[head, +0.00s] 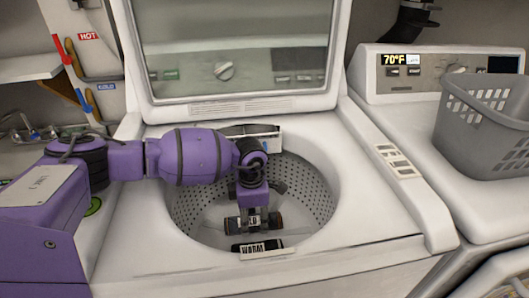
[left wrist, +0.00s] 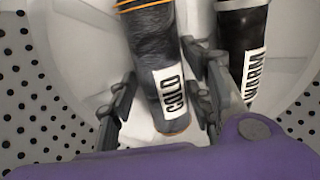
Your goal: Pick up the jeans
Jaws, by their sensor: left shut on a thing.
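The jeans appear to be the dark grey, denim-like roll with orange edging (left wrist: 150,45) and a white "COLD" label in the left wrist view. A black roll with a "WARM" label (left wrist: 243,30) is just right of the fingers in the left wrist view. My right gripper is not in view.
The washer's lid (head: 250,105) stands open behind the drum. Another dark item with a white label (head: 250,132) is at the drum's back rim. A grey basket (head: 485,135) stands on the machine at right.

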